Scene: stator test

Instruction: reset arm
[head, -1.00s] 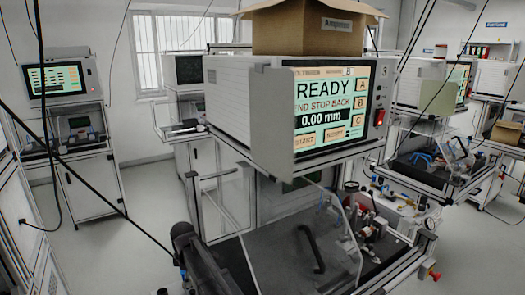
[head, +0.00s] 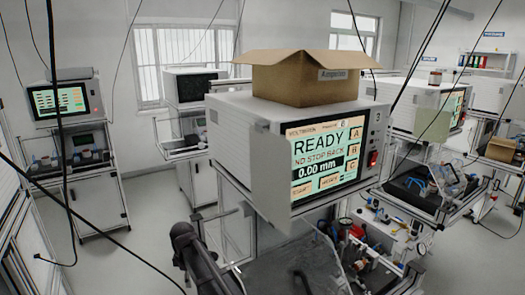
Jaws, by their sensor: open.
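A dark part of my arm shows at the bottom of the head view, left of centre, in front of the test station. The end of my arm cannot be made out, so my gripper is not in view. The white test unit (head: 235,150) stands on the station's frame.
An open cardboard box (head: 305,82) sits on the test unit. Several small fittings (head: 365,250) lie right of the work surface. Other stations stand at left (head: 62,100) and right (head: 425,105). Cables hang across the view. Grey floor (head: 145,240) is clear at left.

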